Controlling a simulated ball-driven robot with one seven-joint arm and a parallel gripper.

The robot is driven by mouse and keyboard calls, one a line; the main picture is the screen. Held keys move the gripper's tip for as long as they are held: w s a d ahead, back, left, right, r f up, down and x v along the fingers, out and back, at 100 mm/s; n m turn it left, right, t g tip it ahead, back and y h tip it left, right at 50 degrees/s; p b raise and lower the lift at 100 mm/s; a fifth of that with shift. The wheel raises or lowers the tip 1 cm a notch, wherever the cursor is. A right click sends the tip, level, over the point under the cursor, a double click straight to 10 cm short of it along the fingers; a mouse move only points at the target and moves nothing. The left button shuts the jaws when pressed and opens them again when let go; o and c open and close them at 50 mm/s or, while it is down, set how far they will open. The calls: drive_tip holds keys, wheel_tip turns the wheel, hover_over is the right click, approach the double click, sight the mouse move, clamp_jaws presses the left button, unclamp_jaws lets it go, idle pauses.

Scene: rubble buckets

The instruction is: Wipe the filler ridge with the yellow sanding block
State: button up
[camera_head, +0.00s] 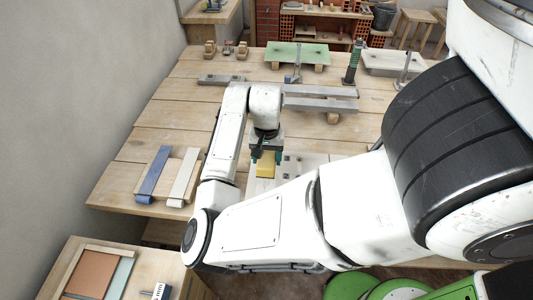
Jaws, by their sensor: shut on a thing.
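My gripper (265,154) points down over the middle of the wooden table and is shut on the yellow sanding block (265,170). The block is low, at or just above a pale panel (288,160). I cannot tell whether it touches the panel. The filler ridge cannot be made out. My forearm covers the near part of the panel.
A board with a blue and a cream strip (183,176) lies at the left of the table. Grey metal bars (318,104) lie behind my gripper. A green board (297,54) stands at the back. The table's left front (120,185) is bare.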

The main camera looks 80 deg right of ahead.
sight(266, 175)
wheel_tip(266, 175, down, 5)
drive_tip(key=shift+r+b, duration=0.1)
drive_tip(key=shift+b, duration=1.15)
drive_tip(key=shift+a+r+p, duration=0.15)
drive_tip(key=shift+a+p, duration=0.2)
drive_tip(key=shift+a, duration=0.6)
drive_tip(key=shift+s+a, duration=0.15)
drive_tip(key=shift+a, duration=0.7)
drive_tip(key=shift+f+b, duration=0.35)
drive_tip(key=shift+f, duration=0.25)
drive_tip(key=shift+d, duration=0.1)
drive_tip(key=shift+d+p, duration=0.45)
drive_tip(key=shift+d, duration=0.3)
drive_tip(key=shift+d+f, duration=0.2)
drive_tip(key=shift+d, duration=0.7)
